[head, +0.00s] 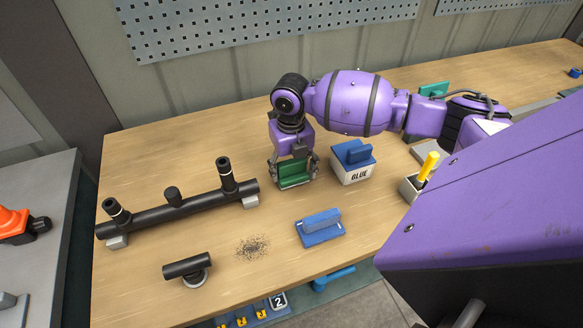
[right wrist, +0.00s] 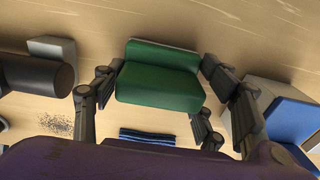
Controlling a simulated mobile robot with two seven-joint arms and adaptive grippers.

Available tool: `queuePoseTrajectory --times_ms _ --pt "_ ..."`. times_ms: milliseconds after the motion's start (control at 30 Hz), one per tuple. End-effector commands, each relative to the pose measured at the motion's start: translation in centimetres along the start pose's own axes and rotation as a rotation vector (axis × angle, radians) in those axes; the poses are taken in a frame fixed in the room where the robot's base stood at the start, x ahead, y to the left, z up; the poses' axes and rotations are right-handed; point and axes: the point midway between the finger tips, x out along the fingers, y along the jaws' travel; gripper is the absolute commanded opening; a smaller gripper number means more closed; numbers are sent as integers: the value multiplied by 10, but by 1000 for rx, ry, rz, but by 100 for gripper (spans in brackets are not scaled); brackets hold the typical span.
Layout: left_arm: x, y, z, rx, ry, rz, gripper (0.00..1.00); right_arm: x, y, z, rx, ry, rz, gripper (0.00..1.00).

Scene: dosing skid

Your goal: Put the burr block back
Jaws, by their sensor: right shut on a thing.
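A green block (head: 293,174), apparently the burr block, is between the fingers of my right gripper (head: 293,177), left of the glue box. In the right wrist view the green block (right wrist: 160,75) has a pale strip along its far edge, and the fingers of my right gripper (right wrist: 160,98) stand on both sides of it. The gripper is shut on it and points down. I cannot tell whether the block touches the table. My left gripper is not in view.
A white glue box (head: 353,174) with a blue top stands just right of the gripper. A black pipe assembly (head: 185,206) rests on grey supports to the left. A blue block (head: 320,228), a short black tee (head: 187,267) and dark specks (head: 252,247) lie in front. A yellow-handled tool (head: 428,165) stands at right.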

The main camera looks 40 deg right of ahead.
Motion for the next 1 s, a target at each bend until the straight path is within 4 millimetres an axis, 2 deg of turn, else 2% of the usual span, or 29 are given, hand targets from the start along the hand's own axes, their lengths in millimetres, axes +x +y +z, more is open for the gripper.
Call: queuePoseTrajectory --times_ms 367,400,533,867,1000 --pt "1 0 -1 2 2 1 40 4 0 1 0 -3 0 38" --pt "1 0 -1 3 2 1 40 4 0 1 0 -2 0 70" --pt "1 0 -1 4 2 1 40 4 0 1 0 -2 0 85" --pt "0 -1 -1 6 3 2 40 2 0 1 0 -3 0 85" --pt "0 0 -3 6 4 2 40 -11 0 1 -1 -5 1 85"
